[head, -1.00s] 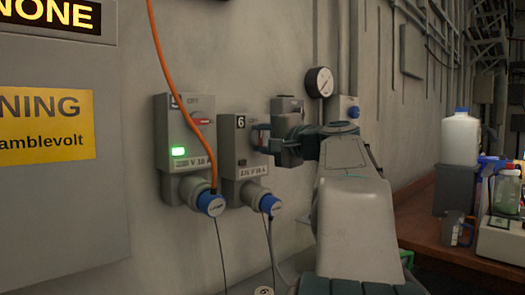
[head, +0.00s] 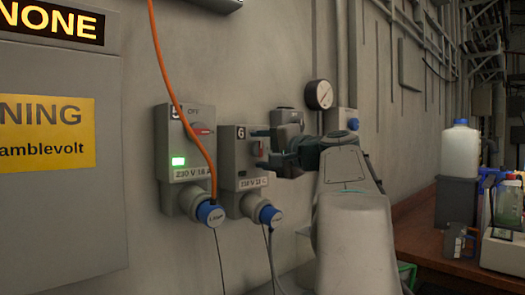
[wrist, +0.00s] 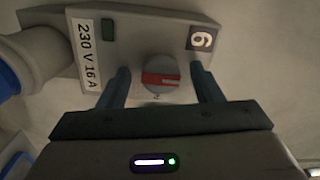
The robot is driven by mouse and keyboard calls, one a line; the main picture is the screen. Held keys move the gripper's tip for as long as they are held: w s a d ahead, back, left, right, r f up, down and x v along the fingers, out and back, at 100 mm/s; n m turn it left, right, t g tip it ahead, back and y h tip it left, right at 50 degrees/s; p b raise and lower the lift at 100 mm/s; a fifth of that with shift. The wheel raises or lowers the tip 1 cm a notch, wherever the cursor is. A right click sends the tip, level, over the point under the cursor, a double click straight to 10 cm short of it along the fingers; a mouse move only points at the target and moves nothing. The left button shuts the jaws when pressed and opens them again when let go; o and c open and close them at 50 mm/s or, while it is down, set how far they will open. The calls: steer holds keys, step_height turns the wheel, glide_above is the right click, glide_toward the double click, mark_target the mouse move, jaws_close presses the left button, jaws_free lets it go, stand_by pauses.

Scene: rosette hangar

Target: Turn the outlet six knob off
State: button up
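Outlet six (head: 230,165) is a grey wall box marked "6", with a "230 V 16 A" label and a blue plug (head: 269,214) below. Its knob (wrist: 160,73) is round and grey with a red bar. In the wrist view the bar lies roughly along the box's length; the indicator (wrist: 108,30) is dark green and looks unlit. My gripper (wrist: 161,87) is open, one finger on each side of the knob, with gaps showing. I cannot tell how deep the fingers reach. In the head view my gripper (head: 268,146) is at the box's right side, its fingers spread vertically.
Outlet five (head: 170,145) stands left, with a lit green lamp, a red knob bar and an orange cable (head: 178,90) hanging across it. Another grey box (head: 286,117) and a gauge (head: 319,95) are behind my gripper. A bench (head: 425,225) with bottles is right.

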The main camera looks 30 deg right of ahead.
steer(key=shift+s, duration=0.1)
steer(key=s+d, duration=0.2)
steer(key=s, duration=1.1)
steer(key=shift+s, duration=0.3)
steer(key=shift+a, duration=0.2)
